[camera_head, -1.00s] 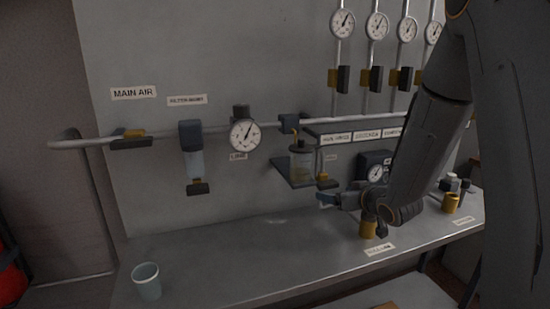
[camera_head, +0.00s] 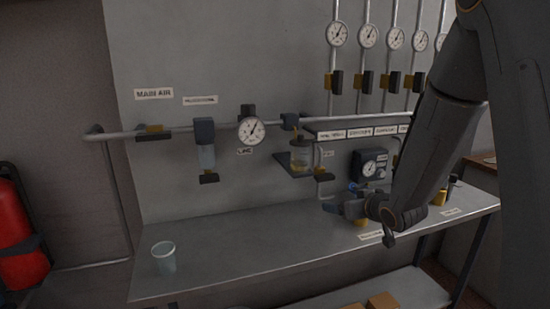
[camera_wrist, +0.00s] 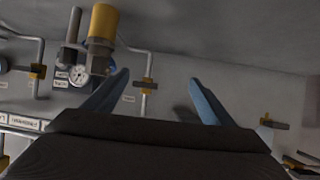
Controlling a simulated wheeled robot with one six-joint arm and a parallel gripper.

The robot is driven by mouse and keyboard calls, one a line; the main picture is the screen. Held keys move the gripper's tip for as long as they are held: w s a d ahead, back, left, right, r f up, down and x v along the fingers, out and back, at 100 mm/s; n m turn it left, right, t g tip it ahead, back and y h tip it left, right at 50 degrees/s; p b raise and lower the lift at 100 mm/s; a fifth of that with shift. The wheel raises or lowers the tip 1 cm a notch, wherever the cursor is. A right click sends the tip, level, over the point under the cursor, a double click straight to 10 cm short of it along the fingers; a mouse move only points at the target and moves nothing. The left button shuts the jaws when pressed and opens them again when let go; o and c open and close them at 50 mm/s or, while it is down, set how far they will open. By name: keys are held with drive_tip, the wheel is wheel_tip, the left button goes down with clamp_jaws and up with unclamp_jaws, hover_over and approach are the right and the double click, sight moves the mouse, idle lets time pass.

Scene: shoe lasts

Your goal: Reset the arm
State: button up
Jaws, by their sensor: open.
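My gripper (camera_head: 328,198) is at the end of my arm, on the right side of the head view, a little above the grey bench (camera_head: 225,238). In the wrist view its two blue fingers (camera_wrist: 158,98) are spread wide, with nothing between them. Ahead of the fingers in the wrist view are the grey wall panel, a yellow-topped cylinder (camera_wrist: 102,24) and a round gauge (camera_wrist: 78,75). My forearm hides part of the bench's right end and the panel behind it.
A pale cup (camera_head: 164,258) stands at the bench's left front. A pipe (camera_head: 225,126) with valves, a filter (camera_head: 205,148), a gauge (camera_head: 251,131) and a glass jar (camera_head: 301,156) runs along the panel. A red cylinder (camera_head: 18,235) is at far left. The bench's middle is clear.

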drive_tip(key=s+a+f+m+g+h, duration=0.1)
drive_tip(key=s+g, duration=0.4)
drive_tip(key=s, duration=1)
drive_tip(key=s+f+m+g+h, duration=0.2)
drive_tip(key=s+g, duration=0.4)
drive_tip(key=s, duration=0.9)
drive_tip(key=shift+s+a+f, duration=0.2)
drive_tip(key=shift+a+f, duration=0.2)
drive_tip(key=shift+f, duration=0.1)
